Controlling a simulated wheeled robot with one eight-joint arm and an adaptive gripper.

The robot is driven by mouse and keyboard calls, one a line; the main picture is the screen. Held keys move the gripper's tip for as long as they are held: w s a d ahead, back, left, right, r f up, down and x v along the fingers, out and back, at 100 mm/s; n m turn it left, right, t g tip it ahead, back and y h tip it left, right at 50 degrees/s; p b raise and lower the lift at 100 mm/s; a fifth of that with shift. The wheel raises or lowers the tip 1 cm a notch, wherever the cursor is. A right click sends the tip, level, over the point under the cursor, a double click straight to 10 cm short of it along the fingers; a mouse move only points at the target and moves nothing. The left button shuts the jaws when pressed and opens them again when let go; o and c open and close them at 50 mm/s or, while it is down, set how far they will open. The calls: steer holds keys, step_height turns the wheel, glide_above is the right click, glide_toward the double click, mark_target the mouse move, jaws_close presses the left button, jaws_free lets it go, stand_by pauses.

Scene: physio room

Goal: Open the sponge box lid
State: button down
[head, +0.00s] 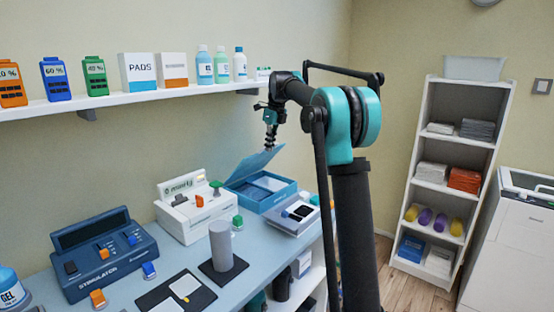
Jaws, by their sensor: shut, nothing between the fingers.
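The blue sponge box (262,194) stands at the back right of the counter. Its blue lid (254,166) is tilted up at a slant, hinged along the left side, so pale contents show inside. My gripper (270,146) points down just above the upper edge of the raised lid. It is shut, with nothing held. At this size I cannot tell whether the fingertips touch the lid.
A white device (187,215) stands left of the box, and a grey device (293,215) sits close in front. A grey cylinder (221,246) stands nearer on a dark pad. A wall shelf (150,97) with bottles and boxes runs above the counter.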

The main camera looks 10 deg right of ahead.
steer(key=shift+w+a+r, duration=1.75)
steer(key=shift+r, duration=0.1)
steer(key=shift+s+d, duration=0.1)
